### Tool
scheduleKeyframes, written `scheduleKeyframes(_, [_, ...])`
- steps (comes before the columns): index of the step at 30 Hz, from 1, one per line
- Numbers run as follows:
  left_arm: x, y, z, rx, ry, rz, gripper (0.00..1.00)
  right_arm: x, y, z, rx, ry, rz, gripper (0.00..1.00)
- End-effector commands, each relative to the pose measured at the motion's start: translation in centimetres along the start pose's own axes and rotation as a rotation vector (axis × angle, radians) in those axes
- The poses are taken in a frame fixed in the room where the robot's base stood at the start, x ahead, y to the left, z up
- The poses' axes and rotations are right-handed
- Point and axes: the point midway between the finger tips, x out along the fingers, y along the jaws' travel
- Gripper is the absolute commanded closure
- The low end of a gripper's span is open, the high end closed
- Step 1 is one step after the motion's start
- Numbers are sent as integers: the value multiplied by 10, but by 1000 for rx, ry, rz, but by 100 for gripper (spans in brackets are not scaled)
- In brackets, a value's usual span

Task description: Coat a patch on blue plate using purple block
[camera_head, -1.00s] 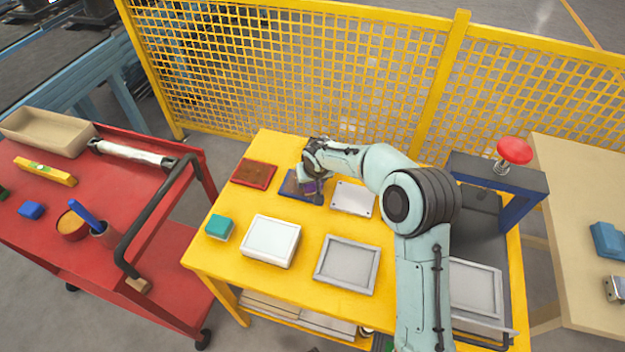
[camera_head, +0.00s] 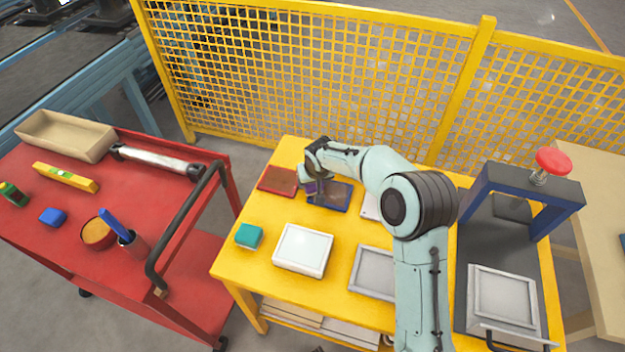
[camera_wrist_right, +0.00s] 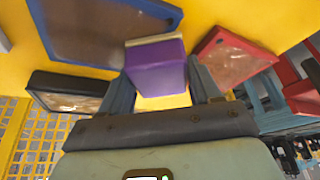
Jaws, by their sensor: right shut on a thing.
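The purple block (camera_head: 311,187) is gripped between the fingers of my right gripper (camera_head: 312,180), and it shows clearly in the right wrist view (camera_wrist_right: 157,68). The blue plate (camera_head: 337,196) lies flat on the yellow table, with a brownish inner face inside a blue rim. It also shows at the upper left of the right wrist view (camera_wrist_right: 95,35). The block is at the plate's left edge, on the side facing the red plate. I cannot tell whether it touches the plate. My left gripper is out of view.
A red plate (camera_head: 277,181) lies just left of the block. A dark-rimmed tray (camera_wrist_right: 66,88) is close by in the wrist view. A teal block (camera_head: 249,235) and a white box (camera_head: 303,249) stand nearer the front. A blue press frame (camera_head: 527,190) stands right.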

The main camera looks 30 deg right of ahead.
Motion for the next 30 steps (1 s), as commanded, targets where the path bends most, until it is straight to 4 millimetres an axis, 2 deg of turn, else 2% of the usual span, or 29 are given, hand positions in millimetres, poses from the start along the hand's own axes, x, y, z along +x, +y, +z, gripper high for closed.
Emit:
scheduleKeyframes(1, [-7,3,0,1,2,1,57,-15,0,-8,1,7,-2,66])
scheduleKeyframes(2, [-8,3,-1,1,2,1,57,-21,0,-11,1,8,-2,66])
scheduleKeyframes(18, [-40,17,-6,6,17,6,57,-63,3,-32,-1,6,-2,66])
scheduleKeyframes(23, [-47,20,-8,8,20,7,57,-71,4,-37,-2,5,-2,66])
scheduleKeyframes(30, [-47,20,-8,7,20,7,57,-71,4,-36,-2,3,-1,66])
